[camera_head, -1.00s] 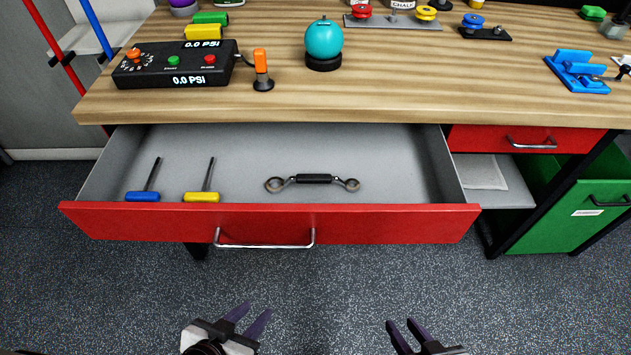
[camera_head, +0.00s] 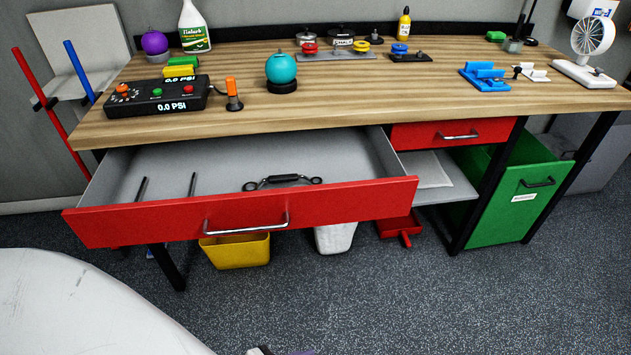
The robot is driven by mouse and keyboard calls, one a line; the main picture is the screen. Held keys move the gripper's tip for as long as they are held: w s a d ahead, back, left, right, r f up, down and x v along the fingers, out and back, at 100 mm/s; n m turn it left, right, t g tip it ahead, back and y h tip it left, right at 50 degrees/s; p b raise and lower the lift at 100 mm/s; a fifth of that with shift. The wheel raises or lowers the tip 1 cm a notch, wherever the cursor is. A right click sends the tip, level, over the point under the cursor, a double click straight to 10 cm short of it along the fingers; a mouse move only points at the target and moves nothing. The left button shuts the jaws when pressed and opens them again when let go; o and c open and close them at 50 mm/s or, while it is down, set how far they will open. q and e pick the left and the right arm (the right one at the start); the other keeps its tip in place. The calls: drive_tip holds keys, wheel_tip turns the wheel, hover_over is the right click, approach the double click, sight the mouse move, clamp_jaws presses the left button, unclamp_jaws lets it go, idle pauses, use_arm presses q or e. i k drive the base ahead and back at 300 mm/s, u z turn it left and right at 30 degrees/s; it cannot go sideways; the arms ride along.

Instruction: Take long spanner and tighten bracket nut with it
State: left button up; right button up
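The long spanner (camera_head: 283,181) lies in the open red-fronted drawer (camera_head: 345,202) under the bench. It has a ring at each end and a black grip; the drawer front hides part of its lower edge. A blue bracket-like fixture (camera_head: 486,77) stands on the bench at the right; I cannot make out a nut on it. Only a sliver of a gripper, apparently my left (camera_head: 285,352), shows at the bottom edge, well below and in front of the drawer. Its finger opening is cut off. My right gripper is out of view.
Two screwdriver-like tools stand in the drawer's left part. The wooden bench top (camera_head: 350,105) holds a black pressure box (camera_head: 155,98), a teal ball (camera_head: 281,68) and a fan (camera_head: 592,50). A yellow bin (camera_head: 236,252) and green cabinet (camera_head: 515,190) stand below. Floor in front is clear.

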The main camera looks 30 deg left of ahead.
sight(289, 177)
drive_tip(key=u, duration=0.05)
drive_tip(key=i, duration=0.95)
drive_tip(key=u, duration=0.65)
